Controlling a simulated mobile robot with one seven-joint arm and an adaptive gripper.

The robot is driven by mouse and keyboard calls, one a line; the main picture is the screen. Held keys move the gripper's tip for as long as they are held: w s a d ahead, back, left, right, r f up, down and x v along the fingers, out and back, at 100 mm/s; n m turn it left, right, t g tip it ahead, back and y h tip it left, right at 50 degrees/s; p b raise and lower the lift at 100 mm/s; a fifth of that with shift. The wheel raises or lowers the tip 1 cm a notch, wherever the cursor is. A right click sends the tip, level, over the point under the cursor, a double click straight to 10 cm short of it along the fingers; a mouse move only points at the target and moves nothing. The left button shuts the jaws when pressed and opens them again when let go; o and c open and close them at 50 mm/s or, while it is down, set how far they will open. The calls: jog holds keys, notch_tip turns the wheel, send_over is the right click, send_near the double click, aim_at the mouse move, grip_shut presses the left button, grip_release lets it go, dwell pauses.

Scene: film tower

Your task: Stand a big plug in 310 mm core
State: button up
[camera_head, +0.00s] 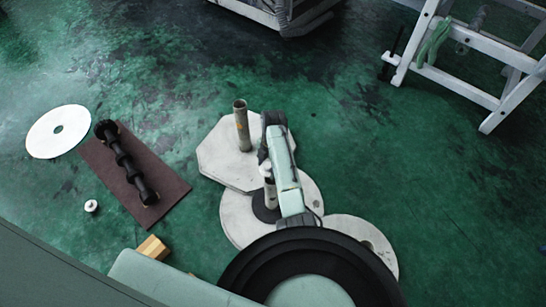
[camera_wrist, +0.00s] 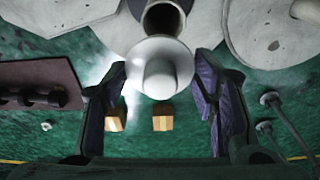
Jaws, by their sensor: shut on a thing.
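My gripper (camera_wrist: 161,75) is shut on a white big plug (camera_wrist: 158,66), which has a wide round flange and a stub facing the wrist camera. In the head view, the white plug (camera_head: 266,169) shows partly beside my dark fingers. A short grey core (camera_head: 271,192) stands upright on a black disc on the middle round slab, under the plug. In the wrist view, the core's open dark mouth (camera_wrist: 163,17) shows just beyond the plug, partly hidden by it. I cannot tell whether plug and core touch. A taller brown core (camera_head: 242,128) stands upright on the octagonal slab.
A small white plug (camera_head: 91,206) and wooden blocks (camera_head: 153,247) are on the green floor at left. A brown mat (camera_head: 172,190) bears a black lobed bar (camera_head: 128,165). A white disc (camera_head: 45,140) lies beyond. A white ladder (camera_head: 463,85) stands at upper right.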

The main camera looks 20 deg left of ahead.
jog(key=shift+w+d+r, duration=0.1)
jog(key=shift+w+d, duration=0.4)
jog(key=shift+w, duration=0.05)
notch_tip(320, 180, down, 6)
jog(key=b, duration=0.5)
jog(key=shift+r, duration=0.25)
jog(key=shift+f+b, duration=0.9)
jog(key=shift+f, duration=0.6)
dwell(1.0)
jog(key=o, duration=1.2)
jog(key=r, duration=0.4)
jog(key=w+r, duration=0.1)
jog(key=r, duration=0.7)
jog(key=shift+w+d, duration=0.2)
jog(key=shift+d, duration=0.05)
